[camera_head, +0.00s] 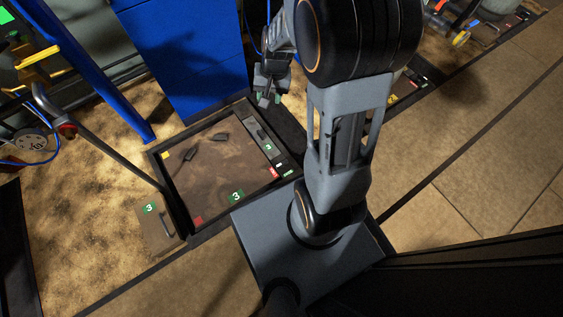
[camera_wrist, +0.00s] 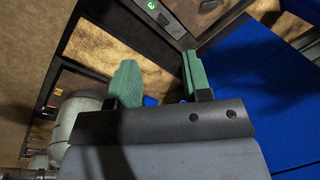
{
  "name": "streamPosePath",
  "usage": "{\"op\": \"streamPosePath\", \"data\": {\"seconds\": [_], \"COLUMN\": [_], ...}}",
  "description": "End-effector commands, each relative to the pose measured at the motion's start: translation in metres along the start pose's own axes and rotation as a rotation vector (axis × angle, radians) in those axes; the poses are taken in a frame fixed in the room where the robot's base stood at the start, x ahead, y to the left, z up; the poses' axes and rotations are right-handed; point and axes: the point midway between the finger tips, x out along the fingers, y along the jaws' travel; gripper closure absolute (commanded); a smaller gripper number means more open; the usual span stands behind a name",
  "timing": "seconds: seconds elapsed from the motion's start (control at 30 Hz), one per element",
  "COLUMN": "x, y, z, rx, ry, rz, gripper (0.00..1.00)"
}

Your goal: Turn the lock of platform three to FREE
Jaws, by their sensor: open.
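Platform three (camera_head: 215,175) is a brown plate in a dark frame, with a green "3" label (camera_head: 236,196) near its front edge. A dark lock strip (camera_head: 282,155) runs along its right side and has its own green "3" label (camera_head: 268,148). A dark handle (camera_head: 262,134) shows at the strip's far end; red (camera_head: 274,173) and green marks lie at its near end. I cannot read the lock's setting. My gripper (camera_head: 267,98) is open and empty, beyond the strip's far end. In the wrist view its green fingertips (camera_wrist: 158,82) are apart, with the strip's label (camera_wrist: 152,6) at the top edge.
A blue cabinet (camera_head: 190,60) stands behind the platform, close to my gripper. A blue post (camera_head: 95,75) and a dark rail (camera_head: 105,140) stand at the left. Tiled floor is clear at the right.

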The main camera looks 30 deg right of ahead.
Motion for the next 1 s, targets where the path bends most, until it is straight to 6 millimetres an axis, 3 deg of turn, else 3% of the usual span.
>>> {"op": "streamPosePath", "data": {"seconds": [0.1,0.23,0.33,0.5,0.7,1.0], "x": [0.055,0.119,0.169,0.243,0.301,0.343], "y": [0.019,0.047,0.070,0.107,0.135,0.146], "z": [-0.034,-0.058,-0.067,-0.064,-0.049,-0.035], "rx": [0.188,0.393,0.540,0.751,0.912,0.986], "ry": [-0.070,-0.129,-0.167,-0.219,-0.257,-0.275], "rz": [-0.020,-0.039,-0.046,-0.048,-0.042,-0.037], "gripper": [0.55,0.55,0.55,0.55,0.55,0.55]}}
